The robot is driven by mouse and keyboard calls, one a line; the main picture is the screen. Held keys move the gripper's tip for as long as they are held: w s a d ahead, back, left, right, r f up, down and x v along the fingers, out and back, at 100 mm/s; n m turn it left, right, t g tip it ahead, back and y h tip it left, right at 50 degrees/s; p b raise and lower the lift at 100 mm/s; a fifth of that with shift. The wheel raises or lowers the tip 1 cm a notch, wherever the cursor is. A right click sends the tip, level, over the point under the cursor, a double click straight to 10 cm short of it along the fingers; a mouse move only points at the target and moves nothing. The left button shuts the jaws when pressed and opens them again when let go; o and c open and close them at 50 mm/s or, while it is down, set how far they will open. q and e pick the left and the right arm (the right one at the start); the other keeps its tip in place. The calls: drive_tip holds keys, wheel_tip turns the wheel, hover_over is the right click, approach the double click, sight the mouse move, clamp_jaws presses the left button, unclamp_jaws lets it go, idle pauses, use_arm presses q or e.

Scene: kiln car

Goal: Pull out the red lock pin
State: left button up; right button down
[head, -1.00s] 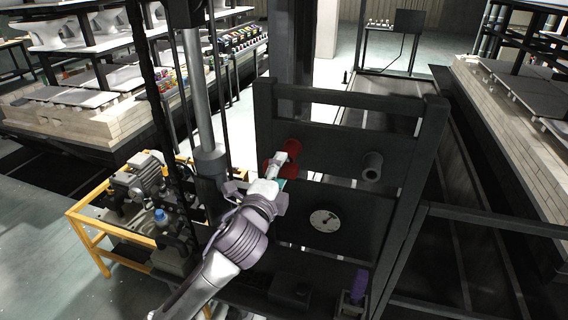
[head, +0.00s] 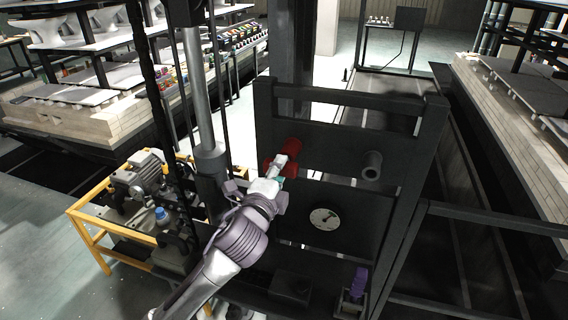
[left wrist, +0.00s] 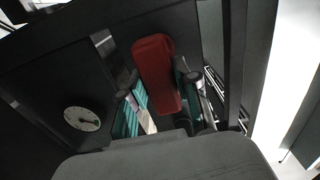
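The red lock pin (head: 291,145) sits in the dark upright panel (head: 395,205), left of its middle. Part of it is hidden behind my left gripper. My left gripper (head: 279,168) is at the pin, reaching up from the lower left. In the left wrist view, the thick red pin (left wrist: 155,72) lies between the two spread fingers of the left gripper (left wrist: 160,92), which have teal pads. The fingers are close beside the pin; firm contact on both sides does not show. My right gripper is not in view.
A grey round stub (head: 372,165) sticks out of the panel to the right, and a round pale dial (head: 324,219) is below the pin. A purple part (head: 360,280) is at the lower right. A yellow-framed machine (head: 100,250) stands at left.

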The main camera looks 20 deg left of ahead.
use_arm(q)
clamp_jaws()
drive_tip(key=shift+o, duration=0.8)
unclamp_jaws()
clamp_jaws()
drive_tip(key=shift+s, duration=0.35)
drive_tip(key=s+p, duration=0.1)
drive_tip(key=s, duration=0.5)
drive_tip(key=shift+s+p, duration=0.25)
drive_tip(key=shift+p, duration=0.1)
drive_tip(key=shift+a, duration=0.1)
